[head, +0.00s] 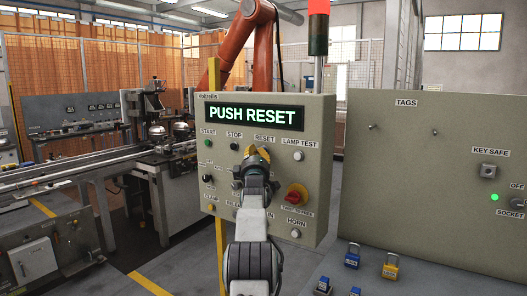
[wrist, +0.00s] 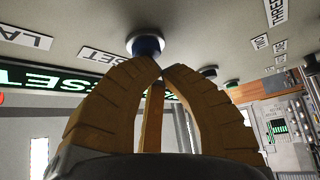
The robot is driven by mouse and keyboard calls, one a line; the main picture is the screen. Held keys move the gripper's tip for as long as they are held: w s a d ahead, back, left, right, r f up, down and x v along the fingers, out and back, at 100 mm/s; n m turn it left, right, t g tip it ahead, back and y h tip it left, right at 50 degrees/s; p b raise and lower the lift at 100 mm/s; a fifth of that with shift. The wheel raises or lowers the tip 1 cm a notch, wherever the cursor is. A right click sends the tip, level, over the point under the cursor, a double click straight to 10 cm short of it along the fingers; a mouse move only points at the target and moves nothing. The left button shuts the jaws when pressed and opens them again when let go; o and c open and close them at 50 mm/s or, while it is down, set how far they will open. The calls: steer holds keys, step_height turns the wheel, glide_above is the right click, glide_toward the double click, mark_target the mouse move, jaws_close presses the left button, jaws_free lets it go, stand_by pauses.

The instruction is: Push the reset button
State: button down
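The control panel (head: 222,178) faces me, its display (head: 253,113) reading PUSH RESET. The RESET label (head: 265,138) sits above my gripper (head: 257,153), which hides most or all of the button below it in the head view. In the wrist view a blue button (wrist: 148,45) in a pale round collar is by a label ending in SET (wrist: 105,56), partly covered by a finger. My gripper (wrist: 163,70) has its yellow fingers together at the tips with nothing between them. The tips are right beside the blue button; I cannot tell whether they touch it.
A grey TAGS board (head: 400,200) stands right, with padlocks (head: 391,266) below. A conveyor (head: 60,160) is left.

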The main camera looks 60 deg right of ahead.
steer(key=shift+d, duration=0.2)
stand_by(0.3)
steer(key=shift+a+f+b, duration=0.15)
steer(key=shift+a+b, duration=0.25)
steer(key=shift+b, duration=0.25)
steer(key=shift+a, duration=0.1)
steer(key=shift+a+b, duration=0.35)
steer(key=shift+b, duration=0.45)
steer(key=shift+a, duration=0.1)
stand_by(0.3)
